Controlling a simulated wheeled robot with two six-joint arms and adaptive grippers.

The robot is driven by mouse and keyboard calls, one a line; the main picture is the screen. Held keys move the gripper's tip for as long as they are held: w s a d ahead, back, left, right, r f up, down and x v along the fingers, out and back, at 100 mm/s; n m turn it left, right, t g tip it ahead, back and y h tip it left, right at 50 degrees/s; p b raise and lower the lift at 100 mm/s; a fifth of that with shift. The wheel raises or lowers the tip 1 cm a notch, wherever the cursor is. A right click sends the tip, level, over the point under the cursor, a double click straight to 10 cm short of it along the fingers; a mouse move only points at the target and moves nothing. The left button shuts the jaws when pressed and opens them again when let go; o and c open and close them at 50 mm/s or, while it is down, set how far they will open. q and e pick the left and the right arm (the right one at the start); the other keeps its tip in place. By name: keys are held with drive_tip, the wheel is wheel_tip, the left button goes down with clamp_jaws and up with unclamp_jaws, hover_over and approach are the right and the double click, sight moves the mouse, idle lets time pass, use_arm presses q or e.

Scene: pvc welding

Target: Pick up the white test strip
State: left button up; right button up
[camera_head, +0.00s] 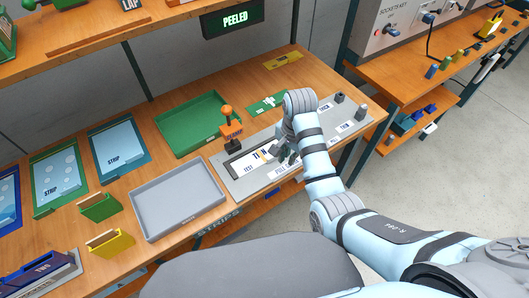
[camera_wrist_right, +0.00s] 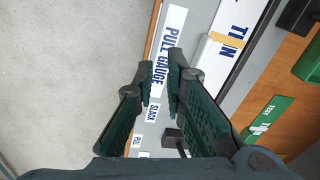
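A flat white plate (camera_head: 250,160) with dark lettering lies on the grey gauge board (camera_head: 235,186). It also shows in the wrist view (camera_wrist_right: 218,52), with an orange mark on it. A small white piece lies on the green test card (camera_head: 268,104), also seen in the wrist view (camera_wrist_right: 270,118); I cannot tell which of these is the test strip. My right gripper (camera_head: 287,156) is above the gauge board, beside the white plate. In the wrist view its fingers (camera_wrist_right: 160,74) are apart with nothing between them. My left gripper is not in view.
An orange-handled tool (camera_head: 230,130) stands on the board's back edge. A green tray (camera_head: 190,126) and an empty grey tray (camera_head: 180,203) lie left of it. Dark posts (camera_head: 361,113) stand at the board's right end.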

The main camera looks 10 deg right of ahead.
drive_tip(key=w+a+r+m, duration=0.3)
drive_tip(key=w+a+r, duration=0.15)
drive_tip(key=r, duration=0.35)
drive_tip(key=shift+g, duration=0.4)
wheel_tip(320, 180, down, 14)
drive_tip(key=b, duration=0.3)
drive_tip(key=shift+w+d, duration=0.1)
drive_tip(key=shift+w, duration=0.05)
drive_tip(key=shift+r, duration=0.1)
clamp_jaws()
wheel_tip(320, 180, up, 15)
drive_tip(key=p, duration=0.4)
wheel_tip(320, 180, up, 5)
drive_tip(key=p, duration=0.4)
hover_over(270, 157)
drive_tip(key=shift+r+p, duration=0.65)
drive_tip(key=shift+p, duration=0.35)
